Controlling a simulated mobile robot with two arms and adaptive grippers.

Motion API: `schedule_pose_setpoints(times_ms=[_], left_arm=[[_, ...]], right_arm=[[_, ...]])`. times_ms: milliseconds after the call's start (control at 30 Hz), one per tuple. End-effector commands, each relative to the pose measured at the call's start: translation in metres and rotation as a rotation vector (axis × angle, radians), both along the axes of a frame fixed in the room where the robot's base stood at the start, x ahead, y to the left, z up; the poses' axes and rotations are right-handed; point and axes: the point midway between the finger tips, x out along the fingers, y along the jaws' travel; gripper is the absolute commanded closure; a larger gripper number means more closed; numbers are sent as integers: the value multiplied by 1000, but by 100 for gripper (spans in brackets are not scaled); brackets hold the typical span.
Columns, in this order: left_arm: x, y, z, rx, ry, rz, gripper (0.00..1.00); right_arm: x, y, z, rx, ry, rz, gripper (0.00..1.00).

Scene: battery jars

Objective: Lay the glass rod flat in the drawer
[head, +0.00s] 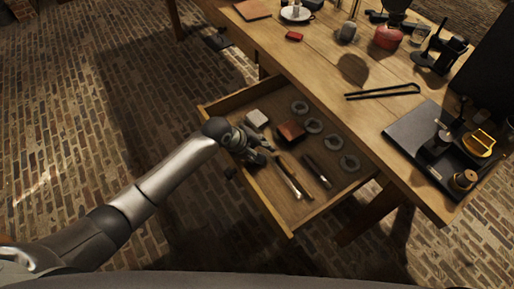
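The open drawer (262,104) juts out from under the wooden table. A thin rod-like piece (289,178), brownish at its far end and pale toward the near end, lies in it; I take it for the glass rod, but its material is hard to tell. My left gripper (266,150) is over the left part of the drawer, close to the far end of this piece. Its fingers look apart, with nothing seen between them. My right gripper is not in view.
Black tongs (383,91) and a dark tray (408,136) lie on the tabletop. The drawer's near right corner looks bare.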

Motion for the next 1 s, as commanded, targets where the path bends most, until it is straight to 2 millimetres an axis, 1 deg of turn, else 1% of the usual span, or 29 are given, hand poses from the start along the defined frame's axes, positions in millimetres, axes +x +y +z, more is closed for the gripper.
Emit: schedule_pose_setpoints(times_ms=[167, 267, 500, 700, 833, 1000], left_arm=[[-3, 6, 11, -2, -2, 1, 63], [-8, 13, 23, -1, -2, 1, 63], [-23, 33, 60, -1, -3, 1, 63], [-33, 47, 85, 0, -1, 1, 63], [-37, 52, 95, 0, 1, 1, 63], [-39, 54, 99, 0, 0, 1, 63]], right_arm=[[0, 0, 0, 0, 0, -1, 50], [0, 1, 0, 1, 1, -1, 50], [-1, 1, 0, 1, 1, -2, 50], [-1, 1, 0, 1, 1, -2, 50], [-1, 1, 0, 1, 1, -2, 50], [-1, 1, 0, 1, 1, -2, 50]])
